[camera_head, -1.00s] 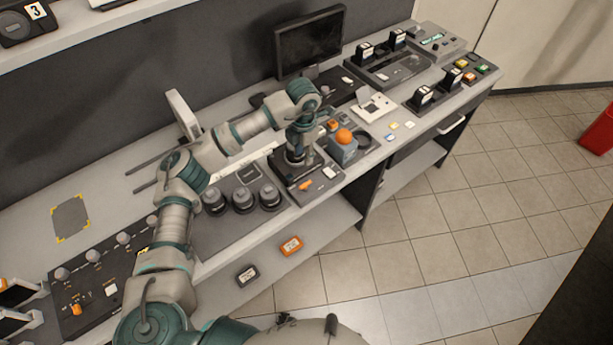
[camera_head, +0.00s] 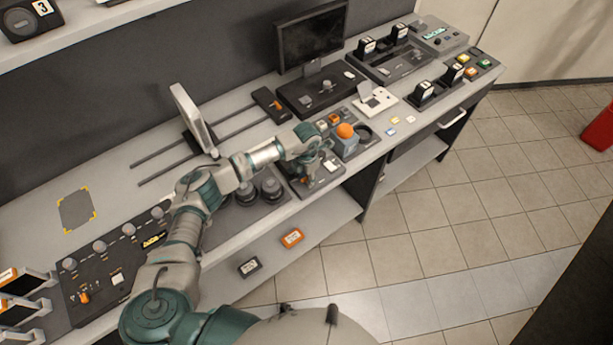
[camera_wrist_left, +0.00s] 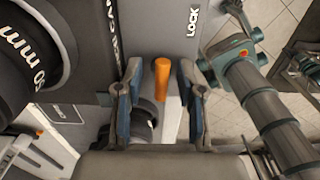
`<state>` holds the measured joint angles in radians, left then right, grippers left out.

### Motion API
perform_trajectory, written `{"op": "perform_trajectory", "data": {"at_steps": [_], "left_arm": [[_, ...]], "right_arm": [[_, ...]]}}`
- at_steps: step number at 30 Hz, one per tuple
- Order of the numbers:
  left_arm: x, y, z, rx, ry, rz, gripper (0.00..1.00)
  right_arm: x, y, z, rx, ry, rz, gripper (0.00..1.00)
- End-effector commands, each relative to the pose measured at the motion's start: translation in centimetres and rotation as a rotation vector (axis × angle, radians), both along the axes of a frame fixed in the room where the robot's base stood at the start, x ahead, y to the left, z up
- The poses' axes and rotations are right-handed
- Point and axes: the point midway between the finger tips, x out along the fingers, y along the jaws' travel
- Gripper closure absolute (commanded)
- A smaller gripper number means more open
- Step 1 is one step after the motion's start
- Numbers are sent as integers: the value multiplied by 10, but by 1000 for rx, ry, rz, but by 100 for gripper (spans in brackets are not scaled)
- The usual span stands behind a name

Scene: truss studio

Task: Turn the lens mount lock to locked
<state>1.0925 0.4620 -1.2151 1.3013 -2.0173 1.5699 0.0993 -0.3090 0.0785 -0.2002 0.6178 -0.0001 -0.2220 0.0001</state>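The lens mount lock is a dark plate (camera_head: 323,184) on the bench front, right of the row of lenses. My left gripper (camera_head: 309,178) is low over it, and its hand hides part of the plate in the head view. In the left wrist view, the orange lock lever (camera_wrist_left: 162,80) stands between the two fingers of my left gripper (camera_wrist_left: 161,92). The fingers are open, with a gap on each side of the lever. The word LOCK (camera_wrist_left: 192,22) is printed on the plate beyond and right of the lever. My right gripper does not show clearly.
Black lenses (camera_head: 270,190) stand just left of the lock; a large one (camera_wrist_left: 28,45) is close by in the wrist view. An orange ball-topped box (camera_head: 346,138) is behind right. A monitor (camera_head: 311,38) and a tilted white panel (camera_head: 193,117) stand further back.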

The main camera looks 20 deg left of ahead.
Motion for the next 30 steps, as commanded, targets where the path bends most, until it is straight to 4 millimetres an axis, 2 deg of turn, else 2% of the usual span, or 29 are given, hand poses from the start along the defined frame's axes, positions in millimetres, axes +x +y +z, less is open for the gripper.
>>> {"op": "perform_trajectory", "data": {"at_steps": [4,8,9,20,30], "left_arm": [[0,0,0,0,0,0,64],[0,0,0,0,0,0,97],[0,0,0,0,0,0,100],[0,1,-1,1,-1,-24,100],[0,2,-3,2,-1,-216,100]], "right_arm": [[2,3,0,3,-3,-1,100],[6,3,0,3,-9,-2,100],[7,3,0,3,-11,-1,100],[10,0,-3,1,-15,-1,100],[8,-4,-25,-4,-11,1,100]]}}
